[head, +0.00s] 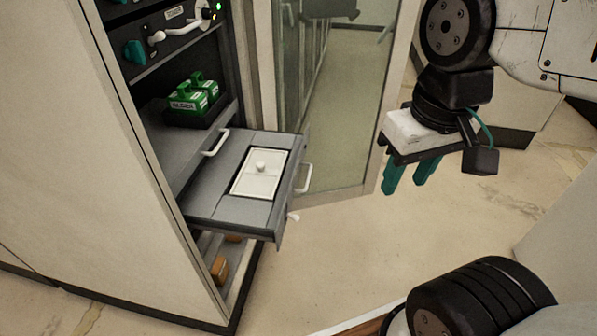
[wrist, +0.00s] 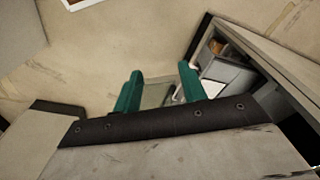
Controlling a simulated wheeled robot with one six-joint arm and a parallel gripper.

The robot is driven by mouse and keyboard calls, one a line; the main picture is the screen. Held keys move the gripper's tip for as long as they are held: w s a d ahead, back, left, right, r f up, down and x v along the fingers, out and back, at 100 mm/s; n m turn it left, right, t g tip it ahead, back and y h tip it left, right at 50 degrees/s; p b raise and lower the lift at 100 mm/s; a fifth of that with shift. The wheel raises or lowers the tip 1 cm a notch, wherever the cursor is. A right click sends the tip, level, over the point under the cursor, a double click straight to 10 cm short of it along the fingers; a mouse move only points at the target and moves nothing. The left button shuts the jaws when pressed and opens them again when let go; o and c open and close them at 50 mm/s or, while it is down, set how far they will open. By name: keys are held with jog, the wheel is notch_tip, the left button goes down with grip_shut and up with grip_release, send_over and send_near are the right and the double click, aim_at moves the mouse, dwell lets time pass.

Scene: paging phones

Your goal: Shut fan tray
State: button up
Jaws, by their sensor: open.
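A grey tray (head: 222,205) is pulled out of the rack cabinet at its lower middle. I cannot tell for sure that this is the fan tray. My gripper (head: 408,188) is open and empty, with teal fingers pointing down. It hangs in the air to the right of the tray, apart from it. In the wrist view, the two teal fingers (wrist: 160,92) are spread, with the cabinet beyond them at the right.
The cabinet (head: 75,150) stands at the left, its glass door (head: 335,110) swung open behind the tray. Green boxes (head: 193,95) sit on a shelf above the tray; orange items (head: 220,268) lie below. A teal-knobbed panel (head: 165,35) is at the top. The floor between is clear.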

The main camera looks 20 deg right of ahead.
jog(key=shift+d, duration=0.15)
jog(key=c, duration=0.5)
jog(key=w+f+m+g, duration=0.1)
jog(key=f, duration=0.1)
jog(key=w+d+f+m+g+y, duration=0.1)
jog(key=f+g, duration=0.1)
jog(key=d+f+m+g, duration=0.1)
jog(key=f, duration=0.2)
jog(key=shift+w+d+y, duration=0.2)
jog(key=shift+w+y, duration=0.1)
jog(key=shift+w, duration=0.1)
grip_shut()
jog(key=m+t+y, duration=1.2)
jog(key=m+y, duration=0.2)
jog(key=m, duration=0.7)
send_near(291, 197)
jog(key=x, duration=0.6)
jog(key=shift+w+a, duration=0.2)
jog(key=shift+a, duration=0.15)
